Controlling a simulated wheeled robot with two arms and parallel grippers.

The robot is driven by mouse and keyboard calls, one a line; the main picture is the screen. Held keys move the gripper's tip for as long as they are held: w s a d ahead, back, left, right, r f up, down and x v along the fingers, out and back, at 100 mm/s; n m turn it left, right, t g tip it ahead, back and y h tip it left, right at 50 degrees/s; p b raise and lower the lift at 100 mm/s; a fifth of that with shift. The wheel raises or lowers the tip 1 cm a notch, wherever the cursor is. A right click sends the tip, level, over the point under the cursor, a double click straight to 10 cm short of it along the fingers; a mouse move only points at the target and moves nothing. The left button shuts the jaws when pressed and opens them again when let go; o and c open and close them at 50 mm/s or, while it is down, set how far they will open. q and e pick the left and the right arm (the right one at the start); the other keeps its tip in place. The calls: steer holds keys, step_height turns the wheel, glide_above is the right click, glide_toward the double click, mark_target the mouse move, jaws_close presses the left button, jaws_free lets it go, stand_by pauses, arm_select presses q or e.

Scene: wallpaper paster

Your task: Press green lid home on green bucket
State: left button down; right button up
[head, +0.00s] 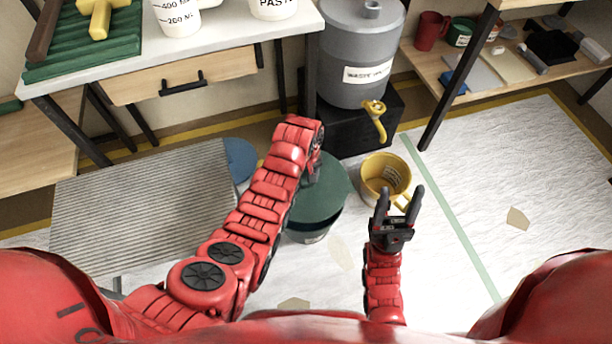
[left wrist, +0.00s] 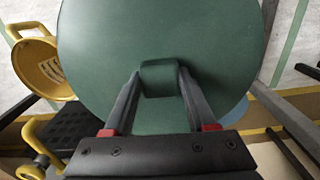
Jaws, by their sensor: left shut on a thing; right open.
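The round green lid (head: 335,180) is over the green bucket (head: 308,237) in the head view, partly behind my left arm. It looks shifted toward the far side of the bucket; I cannot tell whether it touches the rim. In the left wrist view the lid (left wrist: 100,50) fills much of the picture and hides the bucket. My left gripper (left wrist: 159,78) is shut on the lid's raised handle. My right gripper (head: 401,195) is open and empty, in front of the yellow bucket.
The yellow bucket (head: 373,188) stands right of the green one. A grey waste drum (head: 350,50) sits on a black stand behind. A blue disc (head: 240,158) lies left of my arm, beside a ribbed grey panel (head: 140,215). Covered floor at the right is mostly clear.

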mark_target(307, 188)
arm_select(q)
steer(key=shift+r+p, duration=0.1)
steer(key=shift+p, duration=0.25)
steer(key=shift+f+b, duration=1.6)
steer(key=shift+f, duration=1.4)
steer(key=shift+s+p, duration=0.1)
steer(key=shift+p, duration=0.35)
steer(key=shift+f+b, duration=0.9)
steer(key=shift+f, duration=0.3)
steer(key=shift+c, duration=0.6)
jaws_free()
